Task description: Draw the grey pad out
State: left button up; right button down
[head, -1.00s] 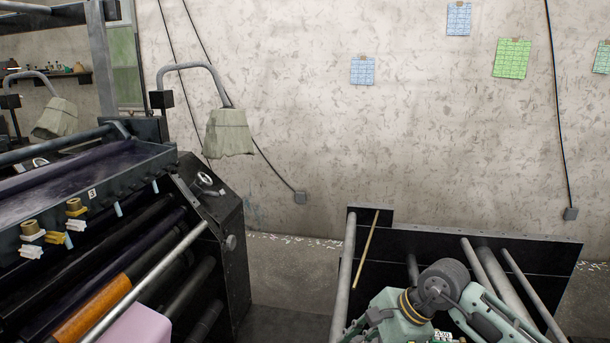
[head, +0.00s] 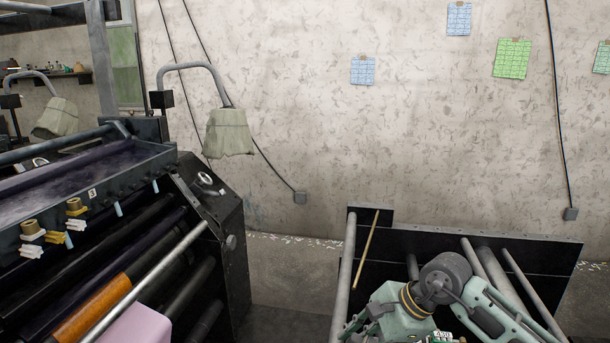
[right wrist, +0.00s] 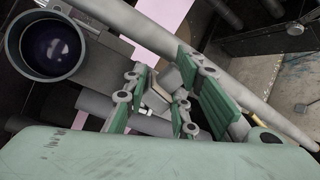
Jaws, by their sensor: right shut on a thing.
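In the right wrist view my right gripper (right wrist: 163,75) has its green-padded fingers shut on a small grey block (right wrist: 170,81), which I take to be the grey pad. The fingers hide part of it, so its full shape and whether it still touches the machine cannot be told. In the head view my right arm shows at the bottom right, over the dark frame with rollers; its fingers are below the picture edge. My left gripper is in neither view.
A grey bar (right wrist: 262,108) crosses close beside the right gripper. A pink sheet (right wrist: 158,22) lies behind it. A printing machine (head: 236,262) stands at the left in the head view. Floor (head: 292,270) is open between it and the dark roller frame (head: 500,245).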

aim_at(353, 340)
jog(key=shift+w+d+r, duration=0.15)
jog(key=shift+w+r, duration=0.05)
jog(key=shift+r, duration=0.15)
jog(key=shift+s+r+p, duration=0.2)
jog(key=shift+r+p, duration=0.15)
jog(key=shift+r, duration=0.85)
